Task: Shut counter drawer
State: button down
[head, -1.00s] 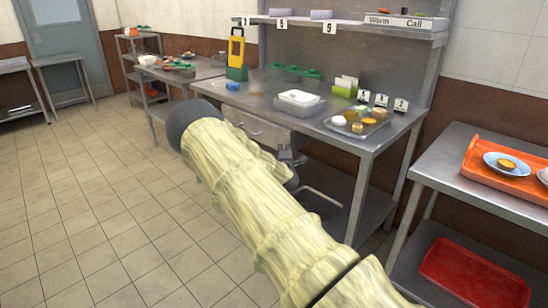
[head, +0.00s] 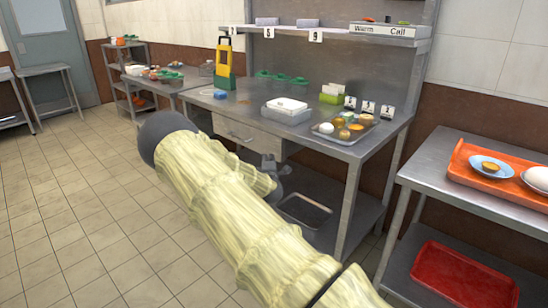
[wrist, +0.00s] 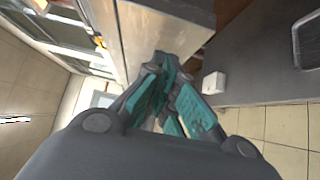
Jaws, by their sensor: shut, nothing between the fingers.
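The counter drawer (head: 238,133) has a pale front with a small handle, under the left part of the steel counter (head: 262,118). My sleeved arm and gripper hide its lower right part. I cannot tell how far it stands out. My gripper (head: 272,170) is small and partly hidden by the sleeve, by the drawer's right end and below the counter top. In the wrist view my gripper (wrist: 165,92) has its teal fingers shut and empty, close to a pale panel (wrist: 160,30) that looks like the drawer front. Touching or apart cannot be told.
On the counter are a white container (head: 287,110), a tray of food (head: 343,129) and a yellow-green stand (head: 223,65). A lower shelf holds a metal tray (head: 305,211). A side table with an orange tray (head: 485,178) stands right. The tiled floor at left is clear.

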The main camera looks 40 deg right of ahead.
jog(key=v, duration=0.9)
jog(key=shift+s+a, duration=0.15)
jog(key=shift+s, duration=0.2)
jog(key=shift+f, duration=0.1)
jog(key=s+a+f+m+g+y, duration=0.25)
jog(key=s+a+f, duration=0.35)
jog(key=f, duration=0.4)
jog(key=s+a+f+m+g+y, duration=0.1)
jog(key=s+a+f+m+g, duration=0.15)
jog(key=s+f, duration=0.6)
jog(key=s+a+f+m+g+y, duration=0.2)
jog(key=s+a+f+g, duration=0.1)
jog(key=s+a+f, duration=0.5)
jog(key=s+a+f+m+g+y, duration=0.1)
jog(key=s+a+f+g+y, duration=0.15)
jog(key=s+a+f, duration=0.55)
jog(key=s+a+r+m+g+y, duration=0.2)
jog(key=s+a+g+y, duration=0.15)
jog(key=s+a, duration=1.3)
notch_tip(320, 180, up, 18)
jog(key=w+a+p, duration=0.1)
jog(key=p, duration=1.7)
jog(key=shift+w, duration=0.4)
